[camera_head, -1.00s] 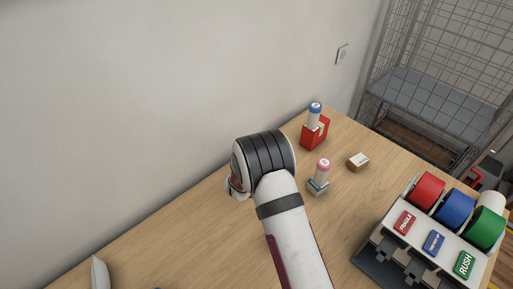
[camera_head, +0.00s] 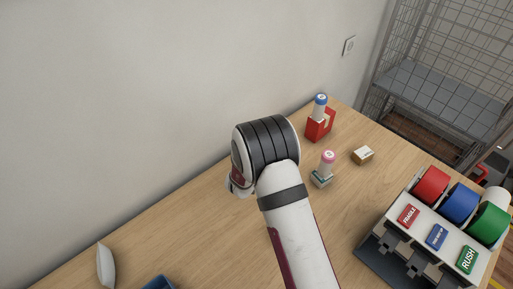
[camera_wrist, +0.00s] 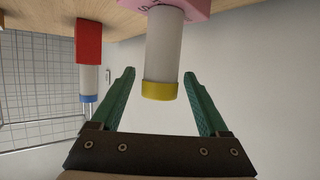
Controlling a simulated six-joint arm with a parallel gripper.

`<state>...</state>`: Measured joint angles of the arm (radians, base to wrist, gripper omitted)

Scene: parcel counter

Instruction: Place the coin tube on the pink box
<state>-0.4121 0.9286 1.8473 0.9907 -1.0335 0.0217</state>
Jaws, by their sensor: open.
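In the wrist view, which shows the scene upside down, a pale coin tube (camera_wrist: 164,50) with a yellow cap stands upright on the pink box (camera_wrist: 198,8). Only part of the pink box shows at the top edge. My gripper (camera_wrist: 159,74) is open, with one green finger on each side of the tube's capped end. Gaps show between the fingers and the tube. In the head view my arm hides the pink box, this tube and the fingertips.
A red box (camera_head: 316,131) carries a blue-capped tube (camera_head: 319,107). A pink-capped tube (camera_head: 327,164) stands on a small teal-and-white box (camera_head: 321,180). A small cardboard box (camera_head: 362,155) lies nearby. A tape dispenser (camera_head: 407,241) is at right, a blue container (camera_head: 159,283) at the bottom.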

